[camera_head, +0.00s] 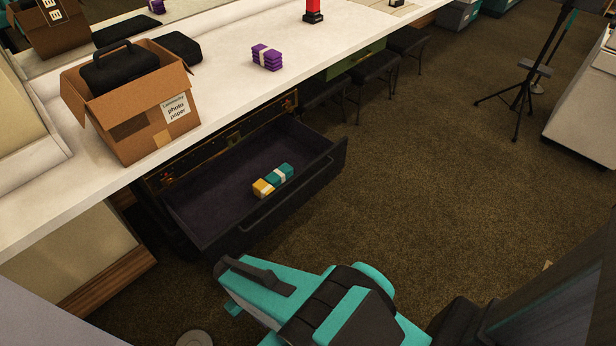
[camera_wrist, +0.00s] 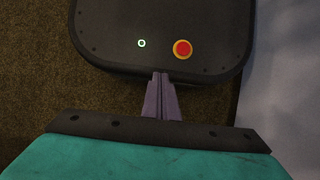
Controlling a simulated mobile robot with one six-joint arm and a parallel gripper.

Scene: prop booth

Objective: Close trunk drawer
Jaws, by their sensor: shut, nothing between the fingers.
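The trunk drawer (camera_head: 210,212) is pulled out from under the white counter in the head view. It is dark, with a long bar handle (camera_head: 287,192) along its front. A yellow bundle (camera_head: 263,188) and a teal bundle (camera_head: 279,174), each with a pale band, lie inside it. My teal arm is folded in front of the drawer, apart from it in the picture. In the wrist view my gripper (camera_wrist: 161,78) is shut and empty, pointing at a dark panel of my base with a red button. The drawer is not in the wrist view.
The white counter (camera_head: 225,95) holds an open cardboard box (camera_head: 135,125) with a black case and a purple bundle (camera_head: 266,57). Dark stools (camera_head: 372,72) stand under the counter. A black tripod (camera_head: 522,90) stands far right. Carpet (camera_head: 430,170) right of the drawer is clear.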

